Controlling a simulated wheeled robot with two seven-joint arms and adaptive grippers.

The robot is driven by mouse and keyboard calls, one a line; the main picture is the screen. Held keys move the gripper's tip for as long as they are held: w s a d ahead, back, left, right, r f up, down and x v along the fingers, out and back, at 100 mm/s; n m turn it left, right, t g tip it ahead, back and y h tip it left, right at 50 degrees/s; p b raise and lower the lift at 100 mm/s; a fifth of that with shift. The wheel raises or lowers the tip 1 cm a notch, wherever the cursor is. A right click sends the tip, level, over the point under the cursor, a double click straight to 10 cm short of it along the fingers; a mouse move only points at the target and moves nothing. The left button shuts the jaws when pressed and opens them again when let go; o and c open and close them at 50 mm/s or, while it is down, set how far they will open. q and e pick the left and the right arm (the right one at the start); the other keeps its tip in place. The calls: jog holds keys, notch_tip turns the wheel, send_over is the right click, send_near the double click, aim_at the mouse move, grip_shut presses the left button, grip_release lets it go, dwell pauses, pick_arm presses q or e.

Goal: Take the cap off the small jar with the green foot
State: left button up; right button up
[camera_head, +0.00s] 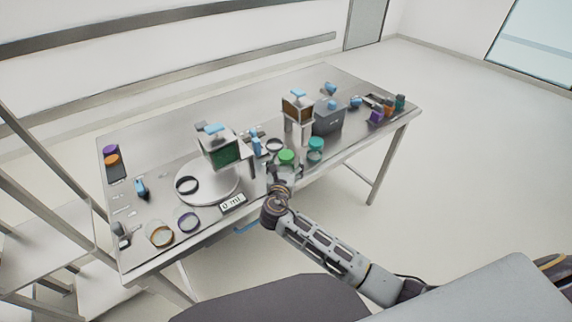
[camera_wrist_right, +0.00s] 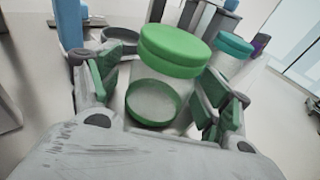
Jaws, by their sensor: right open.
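The small jar has a green cap (camera_head: 287,156), a clear glass body and a green foot; it stands near the table's front edge. In the right wrist view the green cap (camera_wrist_right: 176,46) sits on the jar, and the green foot (camera_wrist_right: 153,104) shows below the glass. My right gripper (camera_wrist_right: 164,82) is open, with one finger on each side of the jar; I cannot tell whether they touch it. In the head view my right gripper (camera_head: 281,180) is low in front of the jar and partly hides it. My left gripper is not in view.
A jar with a teal cap (camera_head: 316,144) stands close on the right. A dark ring (camera_head: 274,145) lies behind the green-capped jar. A round platform (camera_head: 210,190) and a display reading 0 ml (camera_head: 233,204) are on the left. A grey box (camera_head: 328,120) stands behind.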

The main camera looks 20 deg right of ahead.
dwell(0.4)
jog(key=c, duration=1.2)
jog(key=shift+o, duration=0.2)
jog(key=shift+r, duration=0.1)
jog(key=shift+r+p, duration=0.55)
jog(key=shift+r, duration=4.4)
jog(key=o, duration=0.5)
jog(key=c, duration=0.9)
